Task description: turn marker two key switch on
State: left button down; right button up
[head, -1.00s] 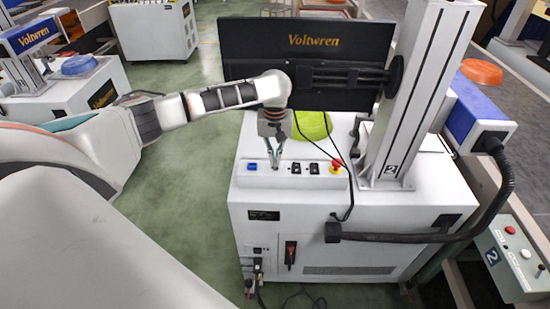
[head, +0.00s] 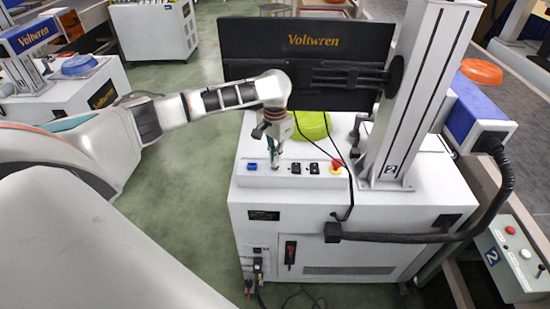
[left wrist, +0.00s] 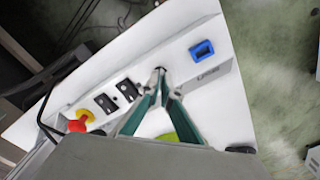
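My left gripper (head: 275,170) points down at this panel, between a blue part and a black switch. In the left wrist view its fingertips (left wrist: 163,82) come together on the small key switch, which they largely hide. The key's angle cannot be read. My right gripper is in neither view.
Along the panel are a blue part (head: 252,166), two black switches (head: 305,168) and a red emergency stop (head: 336,166) on yellow. A black cable hangs over the panel. Behind are a lime bowl (head: 311,125) and the dark Voltwren monitor (head: 300,62). The column (head: 415,100) stands right.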

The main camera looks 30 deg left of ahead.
pick_arm(q)
jog(key=m, duration=0.3)
jog(key=shift+m, duration=2.1)
jog(key=c, duration=2.3)
grip_release()
jog(key=shift+r, duration=0.15)
notch_tip(320, 180, up, 12)
